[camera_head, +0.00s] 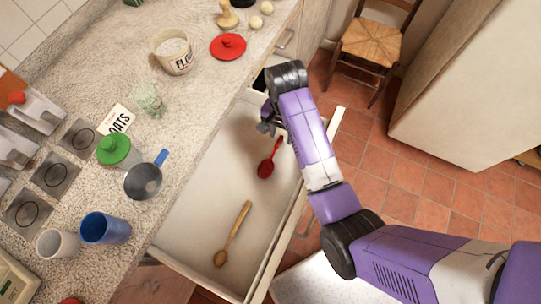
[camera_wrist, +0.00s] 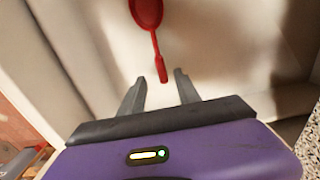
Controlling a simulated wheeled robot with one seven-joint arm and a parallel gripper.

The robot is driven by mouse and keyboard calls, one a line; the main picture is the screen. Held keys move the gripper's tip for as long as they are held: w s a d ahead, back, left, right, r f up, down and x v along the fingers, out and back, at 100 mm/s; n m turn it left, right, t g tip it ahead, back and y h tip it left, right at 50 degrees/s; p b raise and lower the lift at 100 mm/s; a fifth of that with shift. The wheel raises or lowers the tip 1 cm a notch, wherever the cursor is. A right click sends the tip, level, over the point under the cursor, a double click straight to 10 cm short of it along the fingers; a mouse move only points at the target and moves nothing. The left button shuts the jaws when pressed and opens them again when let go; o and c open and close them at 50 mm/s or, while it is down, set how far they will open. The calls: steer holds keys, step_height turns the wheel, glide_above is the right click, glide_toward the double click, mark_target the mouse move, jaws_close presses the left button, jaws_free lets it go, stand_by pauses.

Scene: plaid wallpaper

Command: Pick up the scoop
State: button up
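A red scoop-like spoon (camera_head: 267,167) lies in the open drawer, its bowl toward the front of the picture and its handle pointing up toward my gripper (camera_head: 267,126). In the wrist view the red spoon (camera_wrist: 154,38) shows with its bowl at the top and its handle end between the fingertips of my gripper (camera_wrist: 159,77). The fingers are apart and not closed on it. I cannot tell how far above the handle they are. A wooden spoon (camera_head: 233,233) lies lower in the same drawer.
The drawer (camera_head: 190,225) has raised walls around its pale floor. The counter holds a blue-handled dark pan or scoop (camera_head: 144,181), a green-lidded jar (camera_head: 117,152), a blue cup (camera_head: 104,228), a flour canister (camera_head: 172,52) and a red lid (camera_head: 228,46). A chair (camera_head: 373,42) stands behind.

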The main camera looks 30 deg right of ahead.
mark_target(280, 140)
steer(key=f, duration=0.4)
steer(key=shift+a, duration=0.2)
steer(key=shift+w, duration=0.1)
steer(key=shift+c, duration=0.5)
jaws_close()
stand_by(0.6)
